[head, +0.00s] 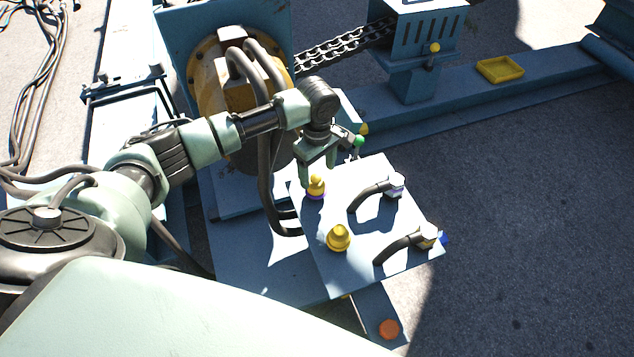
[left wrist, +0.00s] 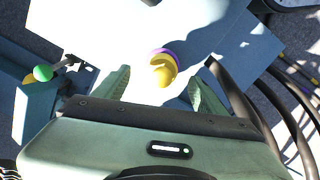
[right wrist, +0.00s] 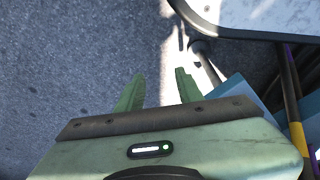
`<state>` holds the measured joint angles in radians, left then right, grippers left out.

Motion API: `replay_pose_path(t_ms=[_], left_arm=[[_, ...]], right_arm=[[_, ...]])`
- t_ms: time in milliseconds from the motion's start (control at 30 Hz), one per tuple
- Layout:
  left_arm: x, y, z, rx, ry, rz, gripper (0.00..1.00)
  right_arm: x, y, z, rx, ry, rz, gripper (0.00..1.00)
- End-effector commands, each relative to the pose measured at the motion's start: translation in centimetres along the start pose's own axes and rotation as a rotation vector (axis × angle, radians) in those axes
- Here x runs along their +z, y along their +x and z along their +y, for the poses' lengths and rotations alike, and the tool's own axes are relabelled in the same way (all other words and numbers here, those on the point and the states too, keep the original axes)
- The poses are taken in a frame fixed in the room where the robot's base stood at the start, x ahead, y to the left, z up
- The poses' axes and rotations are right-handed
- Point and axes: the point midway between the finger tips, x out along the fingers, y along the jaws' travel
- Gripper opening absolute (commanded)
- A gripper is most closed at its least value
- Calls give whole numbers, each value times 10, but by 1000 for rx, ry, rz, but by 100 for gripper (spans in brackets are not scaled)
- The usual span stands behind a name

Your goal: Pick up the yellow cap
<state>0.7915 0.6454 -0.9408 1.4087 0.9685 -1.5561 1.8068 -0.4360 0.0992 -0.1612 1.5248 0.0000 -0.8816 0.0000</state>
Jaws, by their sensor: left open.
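A yellow cap (head: 316,185) with a purple ring at its base stands on the pale panel (head: 325,270) in the head view. It also shows in the left wrist view (left wrist: 162,70), between and just beyond my left fingertips. My left gripper (head: 318,172) is open and empty, pointing down just above this cap. A second yellow cap (head: 339,238) stands nearer on the same panel, apart from the gripper. My right gripper (right wrist: 157,82) is open and empty over the ground in the right wrist view; the head view does not show it.
Two dark curved hoses with pale connectors (head: 397,184) (head: 428,235) rise from the panel's right side. A cable reel (head: 210,85) stands behind. A green knob (head: 359,140) is close to my left gripper. A yellow tray (head: 500,70) lies on the blue beam.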

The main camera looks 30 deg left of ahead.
Motion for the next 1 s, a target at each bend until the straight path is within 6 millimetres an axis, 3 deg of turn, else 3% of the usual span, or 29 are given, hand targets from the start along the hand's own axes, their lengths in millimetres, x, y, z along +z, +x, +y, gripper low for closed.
replay_pose_path(t_ms=[233,567,667,833,1000], left_arm=[[-3,36,-4,-2,0,1,71],[-3,42,-4,0,1,1,71],[-3,42,-4,-1,1,1,49],[-3,42,-4,-1,2,1,1],[-3,42,-4,-1,2,1,0]], right_arm=[[-24,-27,2,3,4,23,36],[-28,-36,2,4,5,24,36],[-28,-36,2,4,5,24,36],[-28,-36,2,4,5,24,36],[-28,-36,2,4,5,24,36]])
